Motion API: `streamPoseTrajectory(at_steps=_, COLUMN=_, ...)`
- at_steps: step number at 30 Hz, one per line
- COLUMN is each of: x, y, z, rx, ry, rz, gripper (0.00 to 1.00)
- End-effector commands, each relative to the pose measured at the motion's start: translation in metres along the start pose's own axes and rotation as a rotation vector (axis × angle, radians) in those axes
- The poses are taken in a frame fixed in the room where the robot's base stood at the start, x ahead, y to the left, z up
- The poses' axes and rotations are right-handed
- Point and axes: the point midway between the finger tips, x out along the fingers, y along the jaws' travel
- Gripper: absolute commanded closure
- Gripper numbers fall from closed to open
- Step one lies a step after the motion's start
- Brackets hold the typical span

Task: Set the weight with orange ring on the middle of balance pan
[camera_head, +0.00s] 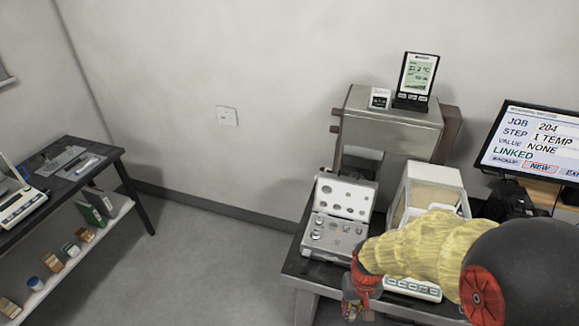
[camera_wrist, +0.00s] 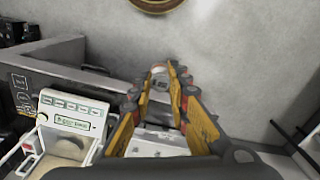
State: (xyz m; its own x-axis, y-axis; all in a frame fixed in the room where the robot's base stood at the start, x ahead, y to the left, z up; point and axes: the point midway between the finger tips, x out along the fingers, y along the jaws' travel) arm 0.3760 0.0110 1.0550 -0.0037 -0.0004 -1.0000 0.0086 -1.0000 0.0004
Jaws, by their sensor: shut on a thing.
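My gripper (camera_wrist: 160,72) is shut on a small silvery weight (camera_wrist: 159,83) held between its fingertips in the wrist view. An orange ring on this weight cannot be made out. In the head view my gripper (camera_head: 357,303) is low, in front of the table with the weight case, and the held weight is not clear there. The balance (camera_head: 432,178) is a white boxy instrument right of the case, partly hidden by my arm. Its keypad end (camera_wrist: 72,108) shows at left in the wrist view. The balance pan cannot be clearly made out in either view.
The open weight case (camera_head: 318,252) holds several silvery weights, left of the balance. A metal cabinet (camera_head: 395,128) stands behind, with a small display (camera_head: 417,76) on top. A monitor (camera_head: 540,142) is at the right. A dark shelf table (camera_head: 108,152) stands at left beyond open floor.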

Motion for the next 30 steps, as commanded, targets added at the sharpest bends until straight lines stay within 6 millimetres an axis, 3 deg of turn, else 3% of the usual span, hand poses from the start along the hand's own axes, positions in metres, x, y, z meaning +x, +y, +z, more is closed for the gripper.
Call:
streamPoseTrajectory(at_steps=7, x=-0.007, y=0.0, z=-0.039, rx=-0.006, ry=0.026, rz=0.0, gripper=1.0)
streamPoseTrajectory(at_steps=16, x=0.017, y=0.001, z=-0.09, rx=-0.008, ry=0.041, rz=0.0, gripper=1.0)
streamPoseTrajectory(at_steps=24, x=0.075, y=0.006, z=-0.143, rx=-0.004, ry=0.042, rz=0.0, gripper=1.0)
streamPoseTrajectory(at_steps=30, x=0.121, y=0.009, z=-0.164, rx=0.003, ry=0.034, rz=0.0, gripper=1.0)
